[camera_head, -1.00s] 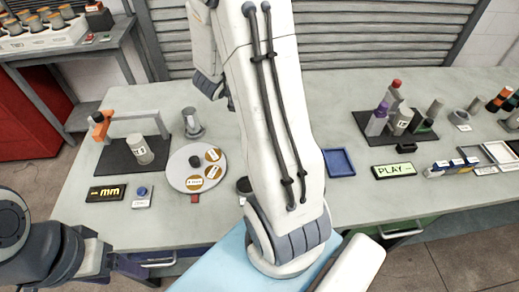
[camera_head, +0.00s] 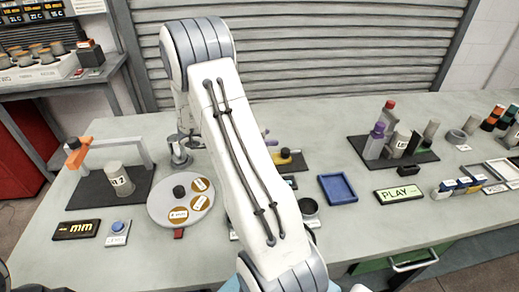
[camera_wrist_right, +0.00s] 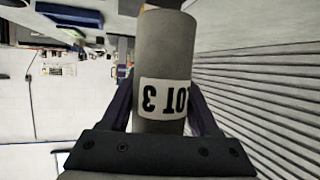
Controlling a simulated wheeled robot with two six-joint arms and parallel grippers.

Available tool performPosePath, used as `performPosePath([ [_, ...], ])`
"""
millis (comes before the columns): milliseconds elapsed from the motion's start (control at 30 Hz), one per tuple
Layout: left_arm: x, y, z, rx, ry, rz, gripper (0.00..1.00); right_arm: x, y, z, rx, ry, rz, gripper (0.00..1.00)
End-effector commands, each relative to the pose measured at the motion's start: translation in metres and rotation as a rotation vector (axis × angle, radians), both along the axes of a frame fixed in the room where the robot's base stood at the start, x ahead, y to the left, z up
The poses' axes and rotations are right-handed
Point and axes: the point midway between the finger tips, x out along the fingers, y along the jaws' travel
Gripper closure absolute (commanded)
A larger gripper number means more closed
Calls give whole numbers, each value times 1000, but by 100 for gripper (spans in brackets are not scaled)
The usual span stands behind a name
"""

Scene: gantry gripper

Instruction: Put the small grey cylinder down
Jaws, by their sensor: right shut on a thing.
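The small grey cylinder (camera_wrist_right: 163,50) fills the middle of the right wrist view, with a white "LOT 3" label that reads upside down there. My right gripper (camera_wrist_right: 162,102) is shut on it, a dark finger on each side. My left gripper is out of the head view.
A round plate (camera_head: 160,210) with brown discs and a black mat (camera_head: 85,193) with a labelled grey cylinder (camera_head: 119,179) lie left of my arm. A blue tray (camera_head: 338,188) and a green PLAY display (camera_head: 400,193) lie right. A shutter (camera_head: 300,60) stands behind.

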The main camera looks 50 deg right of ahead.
Motion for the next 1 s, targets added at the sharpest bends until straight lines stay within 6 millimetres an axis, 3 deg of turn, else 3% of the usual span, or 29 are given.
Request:
performPosePath([
  [167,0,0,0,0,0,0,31,17,4,-9,-2,-1,1,100],
  [267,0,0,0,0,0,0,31,18,5,-14,-1,1,0,100],
  [533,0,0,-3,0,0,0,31,17,5,-48,-1,3,0,100],
  [933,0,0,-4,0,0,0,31,17,5,-54,-1,0,1,100],
  [967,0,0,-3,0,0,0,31,17,5,-54,1,-1,1,27],
  [1000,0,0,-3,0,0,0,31,17,5,-54,1,-1,1,12],
])
